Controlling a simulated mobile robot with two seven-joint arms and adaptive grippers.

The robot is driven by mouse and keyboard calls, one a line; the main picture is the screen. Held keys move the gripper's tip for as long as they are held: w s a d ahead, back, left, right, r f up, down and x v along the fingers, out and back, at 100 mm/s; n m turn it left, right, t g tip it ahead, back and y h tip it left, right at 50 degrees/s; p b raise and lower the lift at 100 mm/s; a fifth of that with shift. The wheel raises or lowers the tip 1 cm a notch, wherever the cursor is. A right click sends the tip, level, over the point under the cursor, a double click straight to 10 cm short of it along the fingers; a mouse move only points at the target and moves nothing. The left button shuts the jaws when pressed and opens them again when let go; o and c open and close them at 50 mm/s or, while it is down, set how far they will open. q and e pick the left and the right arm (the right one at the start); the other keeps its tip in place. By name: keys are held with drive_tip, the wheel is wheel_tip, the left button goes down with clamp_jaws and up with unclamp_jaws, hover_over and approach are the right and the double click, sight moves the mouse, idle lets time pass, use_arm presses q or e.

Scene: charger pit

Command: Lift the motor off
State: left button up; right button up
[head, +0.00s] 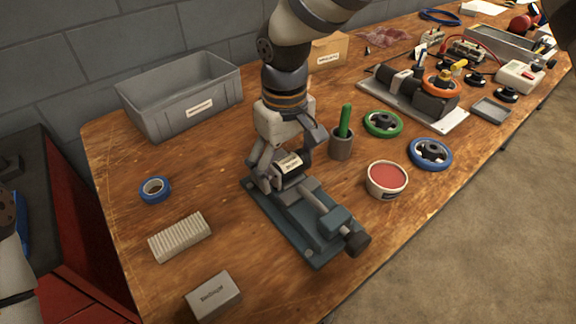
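A small dark block with a pale label (290,163), which looks like the motor, sits at the far end of a teal vise-like fixture (318,243). My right gripper (286,172) comes down from above with one finger on each side of the block. The fingers are at or very near its sides; I cannot tell whether they press on it. I see no clear gap between the block and the fixture. The label's writing is too small to read. My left gripper is not in view; only part of my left arm shows at the left edge.
Close by stand a grey cup with a green-handled tool (341,146), a red-filled tub (386,180) and a ribbed block (180,238). A grey bin (183,96) stands at the back left. A larger machine on a plate (412,95) is farther right. The near edge runs beside the fixture.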

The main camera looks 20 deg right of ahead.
sight(284, 160)
drive_tip(key=c, duration=1)
drive_tip(key=shift+w+r, duration=0.1)
drive_tip(key=shift+r, duration=1.4)
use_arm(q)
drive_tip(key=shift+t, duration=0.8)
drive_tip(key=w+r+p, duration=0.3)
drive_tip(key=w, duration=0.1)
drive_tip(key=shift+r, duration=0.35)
use_arm(e)
drive_tip(key=s+r, duration=0.3)
drive_tip(key=s, duration=0.1)
drive_tip(key=s+a+r, duration=0.1)
drive_tip(key=s+r, duration=0.2)
drive_tip(key=s, duration=0.2)
drive_tip(key=s+a+r, duration=0.1)
drive_tip(key=s+r, duration=0.3)
drive_tip(key=s, duration=0.1)
drive_tip(key=shift+a, duration=0.1)
